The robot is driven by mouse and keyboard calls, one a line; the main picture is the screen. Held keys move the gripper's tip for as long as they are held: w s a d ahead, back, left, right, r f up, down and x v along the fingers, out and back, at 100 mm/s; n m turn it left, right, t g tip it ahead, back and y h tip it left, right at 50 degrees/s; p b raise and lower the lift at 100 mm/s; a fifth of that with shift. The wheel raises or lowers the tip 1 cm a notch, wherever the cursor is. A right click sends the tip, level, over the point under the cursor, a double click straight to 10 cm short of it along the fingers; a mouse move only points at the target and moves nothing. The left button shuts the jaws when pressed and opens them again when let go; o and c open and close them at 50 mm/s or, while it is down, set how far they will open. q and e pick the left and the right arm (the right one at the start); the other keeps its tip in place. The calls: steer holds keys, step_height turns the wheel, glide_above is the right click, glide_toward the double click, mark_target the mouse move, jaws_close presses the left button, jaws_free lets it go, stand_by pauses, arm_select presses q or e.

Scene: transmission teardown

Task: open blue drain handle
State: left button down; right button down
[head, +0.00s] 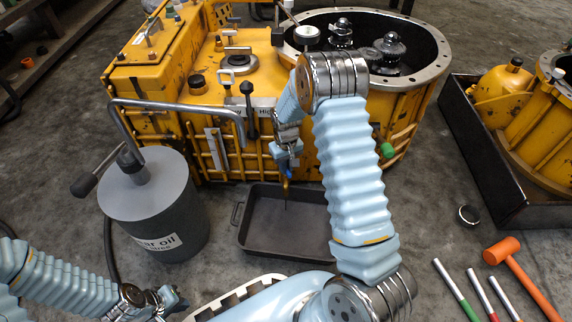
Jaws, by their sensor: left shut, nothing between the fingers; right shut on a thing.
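The blue drain handle (281,160) is low on the front of the yellow transmission housing (270,58), partly hidden by my gripper. My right gripper (287,148) reaches down to it and is shut on it. Below the handle is a small brass-coloured spout (286,185), with a thin dark line running down from it over the black drain pan (262,250). I cannot tell whether this line is oil. My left gripper (168,302) is shut and empty at the bottom left, well away from the handle.
A grey gear oil drum (150,205) with a pump and bent metal pipe stands left of the pan. At right, an orange hammer (508,252) and several coloured rods lie on the floor near a dark tray (480,150) holding another yellow housing.

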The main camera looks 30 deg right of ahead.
steer(key=m, duration=0.3)
steer(key=shift+m+p, duration=0.4)
steer(key=shift+m, duration=0.5)
steer(key=shift+c, duration=0.4)
jaws_free()
step_height(320, 180, up, 7)
steer(key=p, duration=0.5)
steer(key=shift+r, duration=0.1)
